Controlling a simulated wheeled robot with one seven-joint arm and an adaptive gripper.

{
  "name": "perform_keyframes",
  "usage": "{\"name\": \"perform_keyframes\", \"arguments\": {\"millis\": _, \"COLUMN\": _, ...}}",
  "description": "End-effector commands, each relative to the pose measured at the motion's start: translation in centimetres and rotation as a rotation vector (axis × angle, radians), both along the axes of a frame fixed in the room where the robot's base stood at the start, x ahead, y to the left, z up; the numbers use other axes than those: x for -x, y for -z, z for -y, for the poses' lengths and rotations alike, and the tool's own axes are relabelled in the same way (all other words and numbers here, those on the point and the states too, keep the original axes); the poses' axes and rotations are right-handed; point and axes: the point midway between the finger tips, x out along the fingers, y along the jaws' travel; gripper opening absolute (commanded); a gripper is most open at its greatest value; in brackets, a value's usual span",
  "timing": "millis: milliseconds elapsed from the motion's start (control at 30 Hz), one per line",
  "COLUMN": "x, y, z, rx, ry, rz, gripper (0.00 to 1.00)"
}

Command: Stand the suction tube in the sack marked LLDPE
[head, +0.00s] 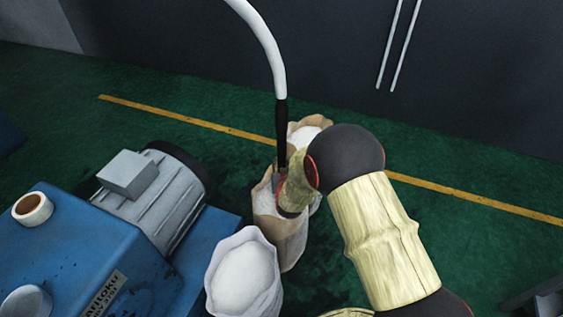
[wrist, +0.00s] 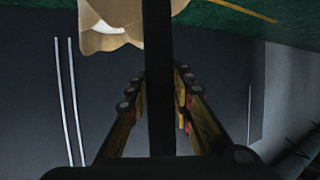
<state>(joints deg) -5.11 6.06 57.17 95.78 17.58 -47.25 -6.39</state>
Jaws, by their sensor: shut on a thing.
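The suction tube (head: 282,125) is a white hose with a black lower section, upright in the head view. My gripper (head: 279,178) is shut on its black part. In the wrist view the tube (wrist: 158,90) runs as a dark bar between the two fingers of my gripper (wrist: 157,82). Three open sacks with white contents stand on the floor: a brown one (head: 290,245) beneath my gripper, a brown one (head: 325,122) behind it, and a white one (head: 216,277) in front. No LLDPE marking is readable. The tube's lower end is hidden behind my gripper.
A blue machine (head: 85,245) with a grey motor (head: 160,200) stands left of the sacks. A yellow line (head: 190,124) crosses the green floor behind them. A dark wall (head: 480,80) with two pale pipes (head: 398,45) is at the back.

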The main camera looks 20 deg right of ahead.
Motion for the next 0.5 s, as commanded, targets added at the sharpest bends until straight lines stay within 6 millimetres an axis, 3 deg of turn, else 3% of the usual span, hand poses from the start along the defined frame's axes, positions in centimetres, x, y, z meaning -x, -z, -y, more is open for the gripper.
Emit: {"name": "perform_keyframes", "arguments": {"millis": 500, "x": -0.1, "y": 3.4, "z": 0.0, "rx": 0.000, "ry": 0.000, "rz": 0.003, "gripper": 0.00}}
